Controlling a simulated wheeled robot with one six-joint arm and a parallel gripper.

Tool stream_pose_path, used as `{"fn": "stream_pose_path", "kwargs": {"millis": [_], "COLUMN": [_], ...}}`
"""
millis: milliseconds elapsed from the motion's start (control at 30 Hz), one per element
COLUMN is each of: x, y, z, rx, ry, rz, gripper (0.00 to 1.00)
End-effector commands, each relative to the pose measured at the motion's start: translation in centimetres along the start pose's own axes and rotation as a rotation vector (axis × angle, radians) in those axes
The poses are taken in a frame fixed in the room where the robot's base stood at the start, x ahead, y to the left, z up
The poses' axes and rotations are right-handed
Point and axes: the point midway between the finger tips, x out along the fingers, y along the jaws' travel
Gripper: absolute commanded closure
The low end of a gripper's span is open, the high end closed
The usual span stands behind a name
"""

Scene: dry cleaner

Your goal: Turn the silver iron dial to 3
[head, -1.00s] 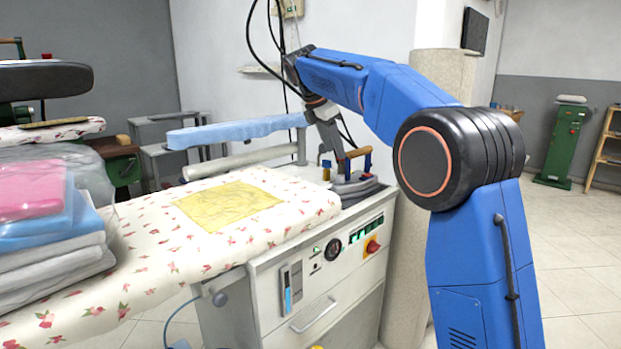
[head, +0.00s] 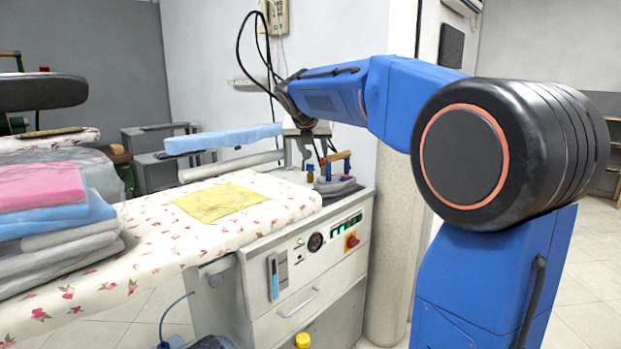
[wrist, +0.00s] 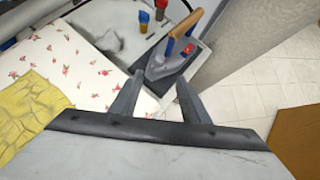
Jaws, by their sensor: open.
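The silver iron (head: 338,186) rests on the right end of the ironing station, below and right of my gripper (head: 310,150) in the head view. It has a wooden handle on blue posts. In the wrist view the iron (wrist: 160,66) lies just beyond my gripper (wrist: 159,78), whose two fingers are apart with nothing between them. A small red part (wrist: 189,48) shows on the iron under the handle; I cannot tell whether it is the dial, and no number is readable.
A padded flowered board (head: 150,235) with a yellow cloth (head: 218,202) lies left of the iron. Small coloured bottles (wrist: 145,20) stand beside the iron. The cabinet front has a red knob (head: 352,241). A blue sleeve board (head: 222,138) stands behind. Folded bagged clothes (head: 50,225) are at left.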

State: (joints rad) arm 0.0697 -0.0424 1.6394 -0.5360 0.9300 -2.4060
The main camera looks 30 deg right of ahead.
Motion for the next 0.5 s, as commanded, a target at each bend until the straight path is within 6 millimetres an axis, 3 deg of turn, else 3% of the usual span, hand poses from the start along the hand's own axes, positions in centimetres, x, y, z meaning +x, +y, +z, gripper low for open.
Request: {"fn": "stream_pose_path", "kwargs": {"millis": [500], "x": [8.8], "y": [0.0], "z": [-0.1], "rx": [0.002], "ry": [0.004], "rz": [-0.002], "gripper": [0.58]}}
